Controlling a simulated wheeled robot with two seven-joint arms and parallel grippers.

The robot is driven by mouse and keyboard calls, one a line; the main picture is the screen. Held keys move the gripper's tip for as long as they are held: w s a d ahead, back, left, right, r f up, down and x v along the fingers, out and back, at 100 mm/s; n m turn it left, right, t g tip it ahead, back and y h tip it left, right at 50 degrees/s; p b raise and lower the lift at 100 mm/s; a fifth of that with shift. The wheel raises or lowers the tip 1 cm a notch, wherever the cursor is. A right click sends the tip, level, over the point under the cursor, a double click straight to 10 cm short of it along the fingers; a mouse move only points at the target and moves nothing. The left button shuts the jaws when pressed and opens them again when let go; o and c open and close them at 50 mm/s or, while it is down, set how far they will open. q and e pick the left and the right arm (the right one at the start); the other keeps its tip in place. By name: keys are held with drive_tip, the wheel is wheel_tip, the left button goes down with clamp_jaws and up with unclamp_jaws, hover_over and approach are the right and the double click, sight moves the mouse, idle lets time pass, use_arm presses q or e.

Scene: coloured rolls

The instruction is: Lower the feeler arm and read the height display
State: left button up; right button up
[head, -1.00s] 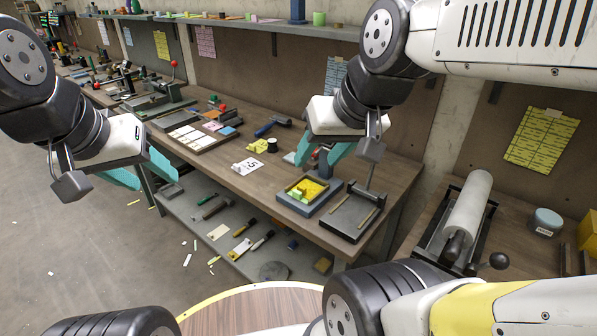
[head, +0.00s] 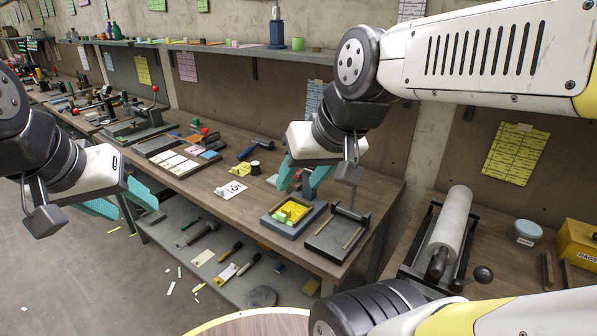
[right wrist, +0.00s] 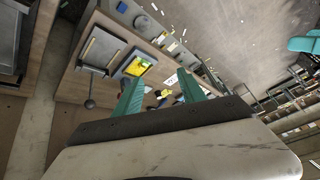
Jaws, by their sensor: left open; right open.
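A blue-grey stand (head: 272,220) with a tray holding a yellow and green piece (head: 293,212) is on the wooden bench. A blue-grey upright with a bit of red stands behind it, mostly hidden by my right gripper. I cannot make out a feeler arm or a height display. My right gripper (head: 300,182) is open and empty above the stand's back edge, apart from the tray. The right wrist view shows the tray's yellow piece (right wrist: 138,65) beyond its open fingers. My left gripper (head: 128,206) is open and empty, left of the bench and over the floor.
A dark plate (head: 328,240) with a thin rod stands just right of the stand. A white card marked 5 (head: 231,190) and a hammer (head: 254,149) lie to its left. A white roller press (head: 449,225) is on the right bench. Tools lie on the lower shelf.

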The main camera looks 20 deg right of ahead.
drive_tip(key=shift+c, duration=0.3)
drive_tip(key=w+d+f+m+g, duration=0.1)
drive_tip(key=w+d+f+m, duration=0.1)
drive_tip(key=w+d+m, duration=0.55)
drive_tip(key=w+d+f+m+g, duration=0.1)
drive_tip(key=w+d+m, duration=0.2)
drive_tip(key=w+m, duration=0.85)
drive_tip(key=w+d+f+m, duration=0.4)
drive_tip(key=d+f+m, duration=0.15)
drive_tip(key=m, duration=0.45)
drive_tip(key=x, duration=0.7)
drive_tip(key=shift+f+g+y, duration=0.25)
drive_tip(key=shift+g+y, duration=0.05)
drive_tip(key=shift+s, duration=0.1)
clamp_jaws()
